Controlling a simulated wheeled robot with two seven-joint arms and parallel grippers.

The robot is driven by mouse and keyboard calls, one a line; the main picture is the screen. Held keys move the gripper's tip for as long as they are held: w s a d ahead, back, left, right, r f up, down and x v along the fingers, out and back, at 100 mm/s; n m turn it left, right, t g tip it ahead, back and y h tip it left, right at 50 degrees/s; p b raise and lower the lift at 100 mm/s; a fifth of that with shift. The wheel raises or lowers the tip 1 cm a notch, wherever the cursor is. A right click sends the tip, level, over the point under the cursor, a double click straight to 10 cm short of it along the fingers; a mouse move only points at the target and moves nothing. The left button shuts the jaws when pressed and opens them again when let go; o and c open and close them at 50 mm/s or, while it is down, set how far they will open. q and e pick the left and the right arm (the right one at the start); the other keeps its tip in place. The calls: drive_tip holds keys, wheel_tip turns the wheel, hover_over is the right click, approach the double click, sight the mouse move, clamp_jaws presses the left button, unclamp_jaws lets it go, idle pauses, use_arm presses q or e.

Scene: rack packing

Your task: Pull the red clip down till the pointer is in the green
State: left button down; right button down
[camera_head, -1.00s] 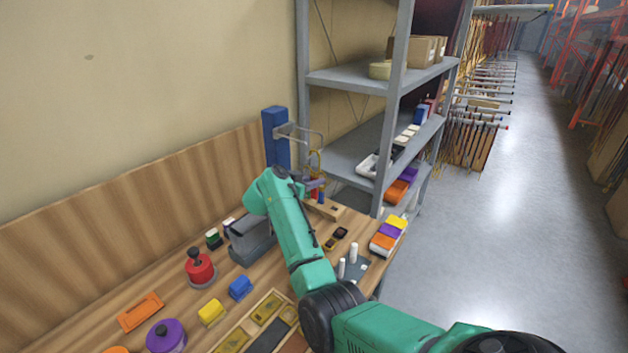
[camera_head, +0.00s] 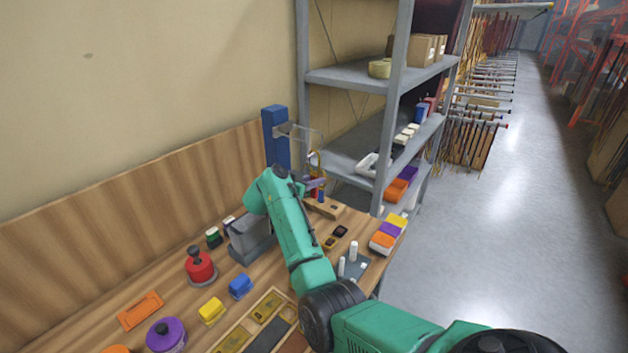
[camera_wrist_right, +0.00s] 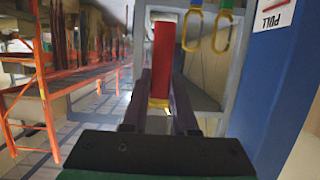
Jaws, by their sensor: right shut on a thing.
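The red clip (camera_wrist_right: 163,60) stands upright in the middle of the right wrist view, with a yellowish piece at its near end. My right gripper (camera_wrist_right: 160,105) is shut on that end, its two dark fingers on either side. In the head view my right gripper (camera_head: 314,184) is by the blue post (camera_head: 276,140), beyond the green arm, mostly hidden and small. The blue post also fills the right of the wrist view (camera_wrist_right: 275,85), with a white PULL label (camera_wrist_right: 272,14). I cannot make out the pointer or a green zone. My left gripper is not in view.
Two yellow rings (camera_wrist_right: 192,30) hang beside the clip. A grey shelf rack (camera_head: 395,100) stands right behind the post. The wooden bench holds a red knobbed pot (camera_head: 200,268), a purple pot (camera_head: 166,336), a blue block (camera_head: 240,286) and white pegs (camera_head: 353,250). The aisle at right is clear.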

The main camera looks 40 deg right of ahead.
drive_tip(key=shift+s+a+f, duration=0.1)
drive_tip(key=shift+f, duration=0.75)
idle(0.4)
drive_tip(key=shift+r, duration=0.1)
drive_tip(key=shift+r+p, duration=0.2)
drive_tip(key=shift+p, duration=0.25)
drive_tip(key=shift+r+p, duration=0.35)
drive_tip(key=shift+p, duration=0.25)
drive_tip(key=c, duration=0.6)
unclamp_jaws()
